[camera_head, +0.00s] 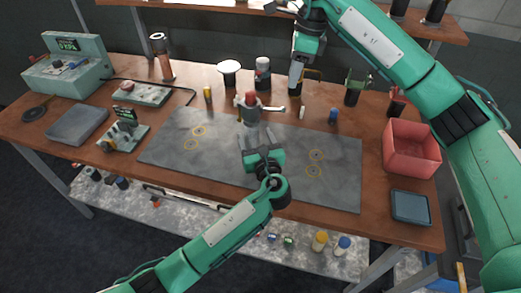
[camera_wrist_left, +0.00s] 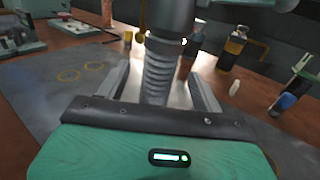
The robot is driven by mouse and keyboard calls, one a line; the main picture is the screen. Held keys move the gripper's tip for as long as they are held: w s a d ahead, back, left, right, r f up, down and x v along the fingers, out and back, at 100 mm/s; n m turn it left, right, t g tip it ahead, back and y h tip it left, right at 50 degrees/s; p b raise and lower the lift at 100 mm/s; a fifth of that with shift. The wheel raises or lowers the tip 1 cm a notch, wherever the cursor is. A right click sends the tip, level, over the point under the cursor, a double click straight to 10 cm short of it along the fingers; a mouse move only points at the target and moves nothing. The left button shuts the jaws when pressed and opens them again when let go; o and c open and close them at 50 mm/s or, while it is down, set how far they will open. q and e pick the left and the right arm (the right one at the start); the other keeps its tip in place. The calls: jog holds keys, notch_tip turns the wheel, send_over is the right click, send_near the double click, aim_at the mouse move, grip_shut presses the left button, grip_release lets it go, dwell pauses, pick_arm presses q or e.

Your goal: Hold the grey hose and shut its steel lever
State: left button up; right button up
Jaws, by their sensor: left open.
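The grey ribbed hose (camera_wrist_left: 158,75) hangs below a steel fitting (camera_wrist_left: 170,14) in the left wrist view. In the head view the fitting (camera_head: 249,108) has a red top, and a pale steel lever (camera_head: 273,108) sticks out to its right. My left gripper (camera_head: 258,136) is open, with one finger on each side of the hose; its jaws also show in the left wrist view (camera_wrist_left: 163,92). Whether a finger touches the hose cannot be told. My right gripper (camera_head: 296,84) points down behind and right of the lever, apart from it; its fingertips are too small to judge.
A grey mat (camera_head: 210,155) with yellow rings lies under the left gripper. Small bottles and posts stand along the back. A red bin (camera_head: 410,150) and a blue tray (camera_head: 410,207) are at the right. Instruments, including a green console (camera_head: 68,65), stand at the left.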

pick_arm(q)
jog(key=x, duration=0.6)
jog(key=shift+w, duration=0.2)
